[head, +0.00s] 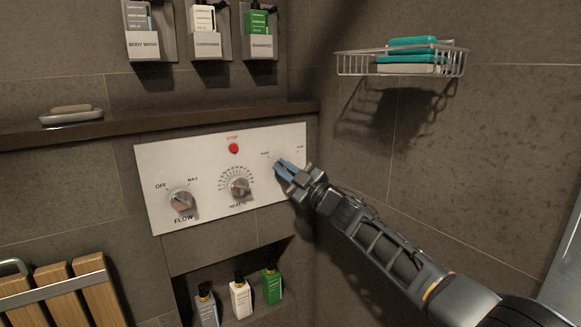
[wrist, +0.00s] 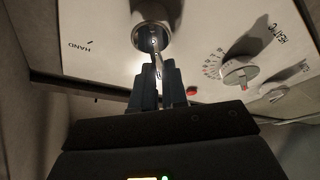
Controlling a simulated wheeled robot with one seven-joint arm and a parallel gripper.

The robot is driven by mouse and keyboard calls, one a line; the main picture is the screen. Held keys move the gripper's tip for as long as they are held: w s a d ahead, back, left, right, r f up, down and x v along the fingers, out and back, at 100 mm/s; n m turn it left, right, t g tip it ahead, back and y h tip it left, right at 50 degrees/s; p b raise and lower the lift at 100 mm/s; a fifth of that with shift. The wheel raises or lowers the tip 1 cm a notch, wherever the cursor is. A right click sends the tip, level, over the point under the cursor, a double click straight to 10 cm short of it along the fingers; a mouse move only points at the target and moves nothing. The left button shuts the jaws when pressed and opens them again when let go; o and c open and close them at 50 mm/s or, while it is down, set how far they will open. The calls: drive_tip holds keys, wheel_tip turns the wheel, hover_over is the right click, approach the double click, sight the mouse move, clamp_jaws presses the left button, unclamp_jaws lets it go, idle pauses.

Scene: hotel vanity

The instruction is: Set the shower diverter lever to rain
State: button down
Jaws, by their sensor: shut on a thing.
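The shower diverter is a round metal knob (wrist: 153,32) with a slim metal lever (wrist: 158,62), on the white control panel (head: 211,160). In the wrist view the lever runs down from the knob between the two fingers of my gripper (wrist: 158,78), which is shut on it. A "HAND" label (wrist: 75,46) shows to the left of the knob there. The rain label cannot be read in the wrist view. In the head view my gripper (head: 284,170) covers the diverter at the panel's right end, and the two small labels above it are too small to read.
Left of the diverter are the heat dial (head: 240,187), the red stop button (head: 234,148) and the flow knob (head: 181,201). A wire rack (head: 345,65) with soap bars hangs on the right wall. Bottles (head: 241,298) stand in the niche below, and a ledge (head: 225,120) runs above.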

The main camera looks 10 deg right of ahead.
drive_tip(key=shift+w+d+r, duration=0.1)
drive_tip(key=shift+d+r, duration=0.05)
drive_tip(key=shift+d, duration=0.05)
drive_tip(key=c, duration=1.2)
unclamp_jaws()
drive_tip(key=shift+o, duration=0.2)
drive_tip(key=p+v, duration=0.2)
drive_tip(key=v, duration=0.6)
drive_tip(key=shift+a, duration=0.1)
